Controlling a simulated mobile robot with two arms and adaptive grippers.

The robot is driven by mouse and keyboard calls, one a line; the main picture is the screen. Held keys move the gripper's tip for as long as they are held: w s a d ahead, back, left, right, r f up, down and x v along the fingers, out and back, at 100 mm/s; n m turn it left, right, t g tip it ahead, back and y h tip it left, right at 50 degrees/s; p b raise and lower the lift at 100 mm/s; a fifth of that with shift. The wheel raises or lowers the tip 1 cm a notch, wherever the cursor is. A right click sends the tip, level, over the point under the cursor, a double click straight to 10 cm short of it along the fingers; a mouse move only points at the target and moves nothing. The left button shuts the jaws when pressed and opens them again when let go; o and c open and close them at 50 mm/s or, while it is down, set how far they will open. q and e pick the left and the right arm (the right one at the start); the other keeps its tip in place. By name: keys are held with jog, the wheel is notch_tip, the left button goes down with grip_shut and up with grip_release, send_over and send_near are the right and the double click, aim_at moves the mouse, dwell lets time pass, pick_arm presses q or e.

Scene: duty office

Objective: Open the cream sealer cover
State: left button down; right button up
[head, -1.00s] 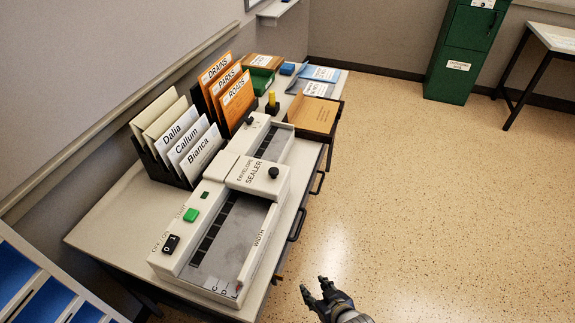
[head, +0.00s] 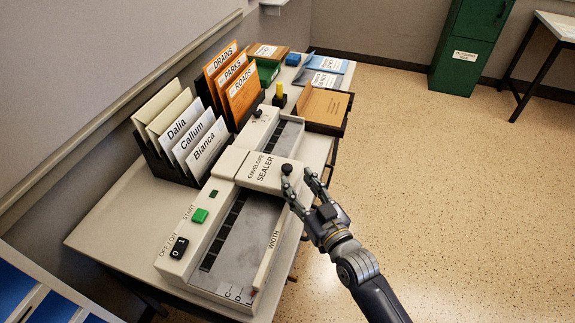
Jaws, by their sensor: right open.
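The cream envelope sealer (head: 203,235) lies along the desk. Its cream cover (head: 259,175), lettered ENVELOPE SEALER, bridges the grey bed and looks closed. A dark round knob (head: 287,169) stands on the cover's right end. My right gripper (head: 300,190) is open at that knob, with one finger on the near side and one on the right of it. The knob appears to lie between the fingertips; I cannot tell whether they touch it. My left gripper is not in view.
A rack of white named envelopes (head: 190,145) and orange folders (head: 240,93) stand behind the sealer. A green START button (head: 199,215) and a black off/on switch (head: 179,247) are on its near left.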

aim_at(289, 170)
jog(key=x, duration=0.7)
jog(key=shift+w, duration=0.1)
grip_shut()
